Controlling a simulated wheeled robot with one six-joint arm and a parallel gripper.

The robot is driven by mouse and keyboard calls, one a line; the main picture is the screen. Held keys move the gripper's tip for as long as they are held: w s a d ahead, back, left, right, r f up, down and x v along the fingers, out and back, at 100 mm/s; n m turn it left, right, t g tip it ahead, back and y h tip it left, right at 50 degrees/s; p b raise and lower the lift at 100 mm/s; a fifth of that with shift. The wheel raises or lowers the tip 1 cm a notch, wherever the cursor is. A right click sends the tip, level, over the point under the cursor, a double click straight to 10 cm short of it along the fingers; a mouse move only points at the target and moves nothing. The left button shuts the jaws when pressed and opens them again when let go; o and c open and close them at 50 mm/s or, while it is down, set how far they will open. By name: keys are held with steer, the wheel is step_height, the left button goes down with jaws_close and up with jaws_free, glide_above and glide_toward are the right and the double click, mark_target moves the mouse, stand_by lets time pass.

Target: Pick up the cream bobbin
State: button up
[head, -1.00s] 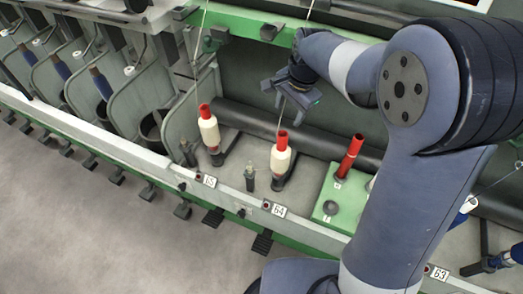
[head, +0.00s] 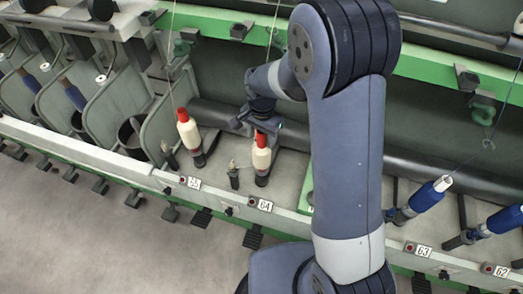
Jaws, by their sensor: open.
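Two cream bobbins with red tops stand on spindles in the spinning frame. One cream bobbin (head: 261,157) is behind the label 64. The other cream bobbin (head: 188,132) is to its left, behind the label 65, and leans slightly. My gripper (head: 258,129) is open at the red top of the bobbin by label 64, with its fingers on either side of that top in the picture. I cannot tell whether they touch it. The cream body shows below the fingers.
A pale rail (head: 225,203) runs along the front, and a dark roller (head: 222,121) lies behind the bobbins. My arm hides the place right of label 64.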

steer(key=shift+f, duration=0.5)
steer(key=shift+c, duration=0.5)
jaws_close()
